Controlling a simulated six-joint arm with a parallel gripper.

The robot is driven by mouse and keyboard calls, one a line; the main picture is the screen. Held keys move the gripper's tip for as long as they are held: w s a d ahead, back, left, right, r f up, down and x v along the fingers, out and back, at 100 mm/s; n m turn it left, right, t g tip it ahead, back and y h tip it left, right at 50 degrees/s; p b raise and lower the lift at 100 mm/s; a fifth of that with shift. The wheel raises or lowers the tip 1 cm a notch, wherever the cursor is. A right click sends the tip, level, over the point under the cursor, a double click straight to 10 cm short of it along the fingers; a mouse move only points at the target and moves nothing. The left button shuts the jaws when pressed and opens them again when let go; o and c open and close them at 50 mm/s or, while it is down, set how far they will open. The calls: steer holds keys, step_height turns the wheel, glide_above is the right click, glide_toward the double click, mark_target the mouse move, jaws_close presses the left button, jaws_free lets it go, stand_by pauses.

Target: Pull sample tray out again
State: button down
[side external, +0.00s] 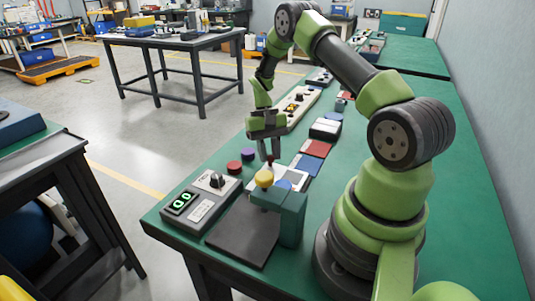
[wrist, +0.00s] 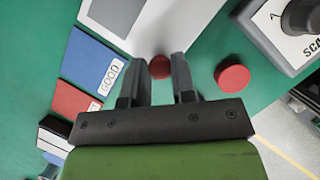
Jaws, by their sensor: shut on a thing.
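My gripper (side external: 269,157) points down over the green bench, its fingers around a small red knob (wrist: 160,67) at the near end of the white sample tray (wrist: 182,28). A blue disc (side external: 284,185) shows near the tray by the station.
A scanner box (side external: 201,203) with a black knob and green display stands at left, next to a dark plate (side external: 243,235). A red disc (side external: 234,167) and a purple disc (side external: 248,154) lie near my gripper. A blue pad marked GOOD (wrist: 93,60) and a red pad (wrist: 75,98) lie beside the tray.

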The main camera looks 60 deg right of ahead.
steer(key=c, duration=0.9)
jaws_free()
steer(key=shift+d, duration=0.25)
steer(key=shift+c, duration=0.2)
steer(key=shift+r, duration=0.1)
steer(key=v, duration=1)
steer(key=shift+a, duration=0.1)
